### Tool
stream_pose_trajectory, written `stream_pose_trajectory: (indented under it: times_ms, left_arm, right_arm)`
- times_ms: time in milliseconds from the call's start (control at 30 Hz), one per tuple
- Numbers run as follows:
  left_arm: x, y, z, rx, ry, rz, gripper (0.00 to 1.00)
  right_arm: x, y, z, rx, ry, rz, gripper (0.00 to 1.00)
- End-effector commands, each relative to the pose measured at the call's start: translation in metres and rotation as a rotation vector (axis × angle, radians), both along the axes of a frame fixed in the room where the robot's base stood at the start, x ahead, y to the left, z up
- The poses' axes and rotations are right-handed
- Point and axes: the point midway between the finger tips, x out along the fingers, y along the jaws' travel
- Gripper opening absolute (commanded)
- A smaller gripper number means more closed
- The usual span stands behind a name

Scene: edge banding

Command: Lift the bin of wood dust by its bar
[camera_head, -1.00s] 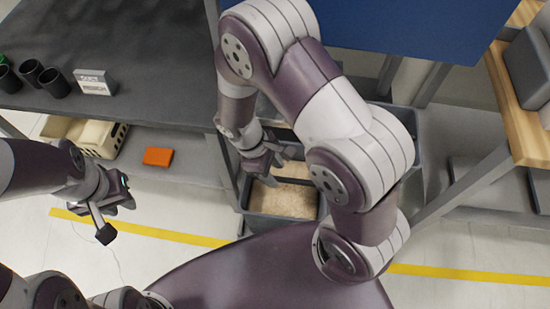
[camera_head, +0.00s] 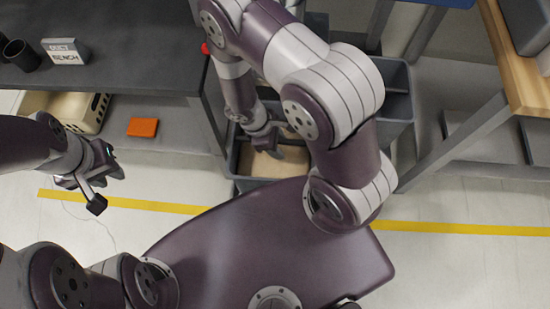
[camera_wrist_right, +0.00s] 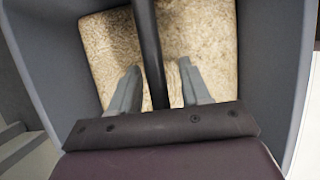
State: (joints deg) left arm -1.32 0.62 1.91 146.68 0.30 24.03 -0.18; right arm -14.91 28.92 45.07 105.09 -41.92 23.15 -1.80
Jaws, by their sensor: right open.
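The grey bin (camera_head: 233,165) of wood dust stands on the floor in the middle of the head view, partly hidden by my right arm. Pale wood dust (camera_wrist_right: 205,35) fills its bottom in the right wrist view. A dark bar (camera_wrist_right: 146,40) runs across the bin there. My right gripper (camera_wrist_right: 158,66) points down over the bin, with its two fingers open on either side of the bar. The bar lies apart from both fingers in the picture; contact in depth cannot be judged. My left gripper (camera_head: 108,178) hangs over the floor at left, away from the bin; its jaw gap is unclear.
A dark bench (camera_head: 140,55) with black cups and a small sign (camera_head: 65,52) stands at left. Its lower shelf holds a cream basket (camera_head: 85,122) and an orange box (camera_head: 142,127). A wood-topped table (camera_head: 515,75) stands at right. A yellow line (camera_head: 460,228) crosses the floor.

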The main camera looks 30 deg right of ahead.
Motion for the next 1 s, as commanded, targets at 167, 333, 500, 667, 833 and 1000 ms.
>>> stream_pose_trajectory:
  times_ms: [167,333,500,667,833,1000]
  left_arm:
    - [0.0001,0.0000,0.0007,0.000,0.000,0.000,0.29]
    - [0.0001,0.0000,-0.0001,0.000,0.000,0.000,0.29]
    - [0.0001,0.0000,-0.0020,0.000,0.000,0.000,0.29]
    - [0.0001,0.0000,-0.0031,0.000,0.000,0.000,0.29]
    - [0.0000,0.0000,-0.0029,0.000,0.000,0.000,0.29]
    - [0.0001,0.0000,-0.0029,0.000,0.000,0.000,0.29]
  right_arm:
    - [0.0002,0.0000,0.0008,0.000,0.000,0.000,0.47]
    - [0.0003,0.0000,0.0001,0.000,0.000,0.000,0.47]
    - [0.0005,0.0000,-0.0025,0.000,-0.001,0.000,0.47]
    - [0.0005,0.0001,-0.0041,-0.001,-0.001,-0.001,0.47]
    - [0.0003,0.0000,-0.0040,-0.001,-0.001,-0.001,0.47]
    - [0.0004,0.0000,-0.0039,0.000,0.000,-0.001,0.11]
